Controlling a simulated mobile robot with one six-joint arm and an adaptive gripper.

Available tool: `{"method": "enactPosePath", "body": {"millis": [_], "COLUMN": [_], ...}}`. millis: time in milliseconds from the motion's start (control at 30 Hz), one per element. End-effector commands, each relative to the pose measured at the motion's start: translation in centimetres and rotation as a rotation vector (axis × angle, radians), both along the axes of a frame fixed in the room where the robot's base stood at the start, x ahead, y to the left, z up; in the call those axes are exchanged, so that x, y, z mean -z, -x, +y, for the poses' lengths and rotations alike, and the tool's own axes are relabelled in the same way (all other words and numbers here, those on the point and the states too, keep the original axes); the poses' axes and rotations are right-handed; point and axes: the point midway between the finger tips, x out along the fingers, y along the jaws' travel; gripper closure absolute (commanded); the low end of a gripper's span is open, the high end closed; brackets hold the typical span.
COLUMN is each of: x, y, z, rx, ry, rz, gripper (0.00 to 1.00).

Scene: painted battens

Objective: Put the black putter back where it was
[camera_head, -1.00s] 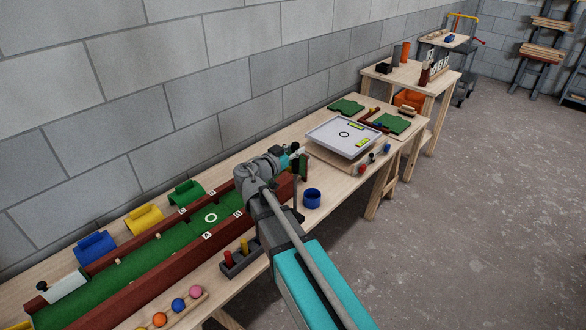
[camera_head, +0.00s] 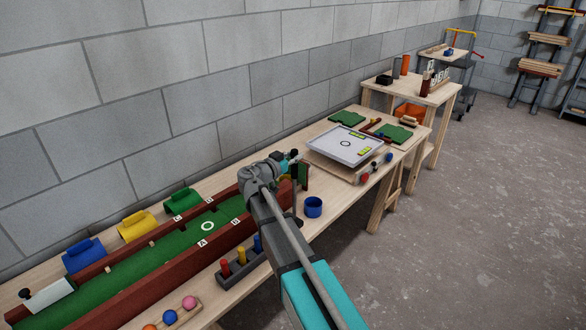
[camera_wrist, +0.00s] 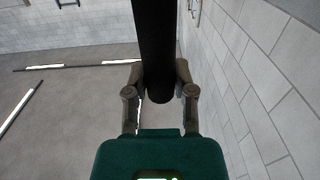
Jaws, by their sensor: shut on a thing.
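My gripper (camera_wrist: 160,82) is shut on the black putter (camera_wrist: 156,40), a thick dark bar between its fingers in the wrist view. In the head view my gripper (camera_head: 289,158) is above the bench, past the far end of the green lane; a dark upright piece shows there, partly hidden by my arm. A dark grey rack (camera_head: 232,280) at the front edge holds a red handle (camera_head: 226,268), a yellow handle (camera_head: 242,255) and a blue handle (camera_head: 257,243). My arm covers what is beyond the rack's far end.
The green lane (camera_head: 172,251) has dark red side walls. A blue cup (camera_head: 313,207) stands right of my arm. A white board (camera_head: 345,143) lies farther along the bench. Coloured balls sit at the front edge.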

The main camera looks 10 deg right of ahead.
Motion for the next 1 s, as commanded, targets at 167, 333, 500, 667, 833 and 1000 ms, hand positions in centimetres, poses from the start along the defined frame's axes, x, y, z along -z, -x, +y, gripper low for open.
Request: {"method": "enactPosePath", "body": {"millis": [167, 333, 500, 667, 833, 1000], "x": [-0.1, 0.1, 1.0, 2.4, 3.6, 4.0], "y": [0.0, -0.1, -0.8, -0.8, -0.8, -0.8], "z": [0.0, 0.0, -0.1, -0.2, -0.2, -0.2], "rx": [0.000, 0.000, 0.000, 0.000, 0.000, 0.000], "ry": [0.001, 0.001, 0.001, 0.001, 0.001, 0.001], "rz": [-0.001, -0.001, -0.001, -0.001, -0.001, -0.001], "gripper": [1.00, 1.00, 1.00, 1.00, 1.00, 1.00]}}
